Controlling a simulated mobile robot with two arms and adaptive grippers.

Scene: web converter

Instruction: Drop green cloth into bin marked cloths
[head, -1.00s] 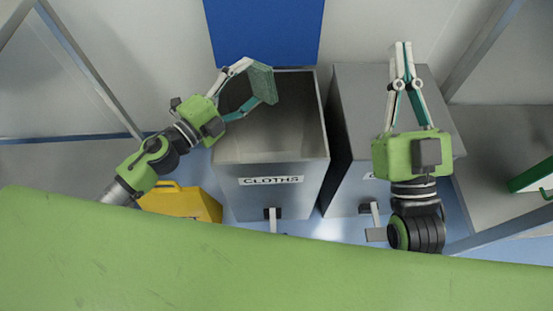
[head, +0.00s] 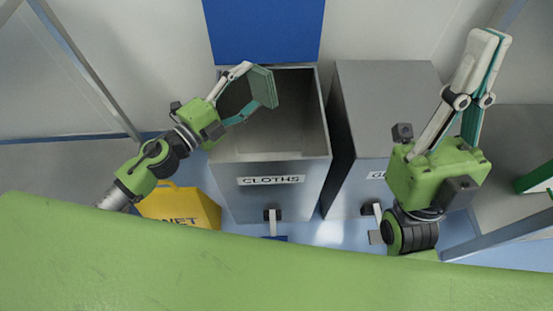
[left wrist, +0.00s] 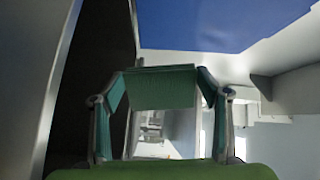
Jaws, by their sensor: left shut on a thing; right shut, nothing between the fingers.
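The green cloth (head: 263,87) is a flat, folded pad held over the open bin marked CLOTHS (head: 271,181). My left gripper (head: 256,92) is shut on it, above the bin's mouth towards its left side. In the left wrist view the cloth (left wrist: 160,87) spans between the two fingertips. The bin is grey metal with an open top, and the part of its inside that shows looks empty. My right gripper (head: 490,40) is shut and empty, raised at the right.
A second grey bin (head: 385,105) with a closed top stands right of the cloths bin; its label is partly hidden. A yellow wet-floor sign (head: 180,208) is at lower left. Metal frame posts stand at both sides.

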